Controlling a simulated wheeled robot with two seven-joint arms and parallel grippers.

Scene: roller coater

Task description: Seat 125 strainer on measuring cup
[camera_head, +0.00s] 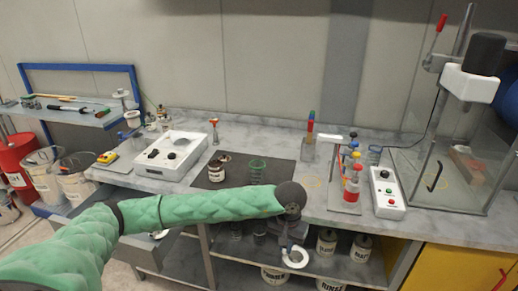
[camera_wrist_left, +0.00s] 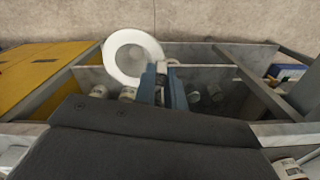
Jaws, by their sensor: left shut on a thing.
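My left gripper (camera_head: 290,243) is at the end of the green-sleeved arm, beyond the front edge of the bench. It is shut on a white ring-shaped strainer (camera_head: 296,264). In the left wrist view the strainer (camera_wrist_left: 110,55) is a wide white rim with a greyish middle, just past the blue gripper fingers (camera_wrist_left: 162,84). Its number cannot be read. A greenish clear cup (camera_head: 257,168), which looks like the measuring cup, stands on the dark mat, left of and behind the gripper. The arm lies just in front of its base. My right gripper is not in view.
A labelled can (camera_head: 216,174) stands left of the cup on the dark mat (camera_head: 285,172). A white device (camera_head: 172,154) is farther left.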

